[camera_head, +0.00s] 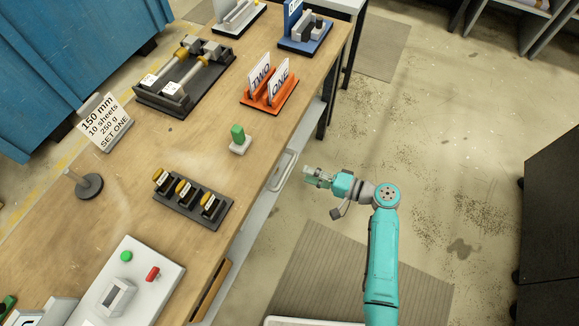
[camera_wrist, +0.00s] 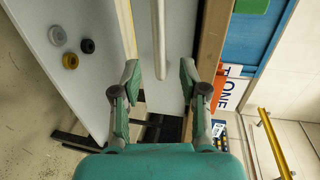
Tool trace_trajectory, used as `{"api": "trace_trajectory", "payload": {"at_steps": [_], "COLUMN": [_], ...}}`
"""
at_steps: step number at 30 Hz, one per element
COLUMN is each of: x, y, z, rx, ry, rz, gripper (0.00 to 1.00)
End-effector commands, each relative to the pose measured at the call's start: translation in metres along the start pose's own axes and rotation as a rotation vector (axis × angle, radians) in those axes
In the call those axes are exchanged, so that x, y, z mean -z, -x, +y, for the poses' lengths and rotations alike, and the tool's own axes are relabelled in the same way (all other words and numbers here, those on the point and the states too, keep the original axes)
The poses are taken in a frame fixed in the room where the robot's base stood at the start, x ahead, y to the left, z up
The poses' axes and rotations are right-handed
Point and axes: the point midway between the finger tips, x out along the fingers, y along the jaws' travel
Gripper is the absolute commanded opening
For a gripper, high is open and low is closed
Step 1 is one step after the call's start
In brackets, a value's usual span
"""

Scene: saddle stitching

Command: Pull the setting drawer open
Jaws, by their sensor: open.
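The drawer front is a grey panel under the bench top. Its long pale bar handle (camera_head: 281,171) shows at the bench's right side, and I cannot tell if the drawer is fully shut. In the wrist view the handle (camera_wrist: 159,40) runs down from the top edge and ends between my fingertips in the picture. My gripper (camera_head: 308,174) is open and empty, just right of the handle in the head view with a small gap. Its spread fingers (camera_wrist: 160,80) show on either side of the bar, and neither visibly touches it.
A sign reads SET ONE (camera_head: 106,122). Open floor (camera_head: 440,170) lies right of the bench.

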Motion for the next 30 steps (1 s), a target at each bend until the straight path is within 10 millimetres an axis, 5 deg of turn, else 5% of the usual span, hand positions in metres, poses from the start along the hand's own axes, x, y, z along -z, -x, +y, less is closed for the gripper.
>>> {"api": "trace_trajectory", "payload": {"at_steps": [12,26,30], "x": [0.0,0.0,0.0], "y": [-0.068,-0.081,-0.081], "z": [0.0,0.001,0.001], "rx": [-0.001,-0.002,-0.002], "ry": [0.001,0.0,0.0], "rz": [-0.002,0.001,0.001], "gripper": [0.43,0.43,0.16]}}
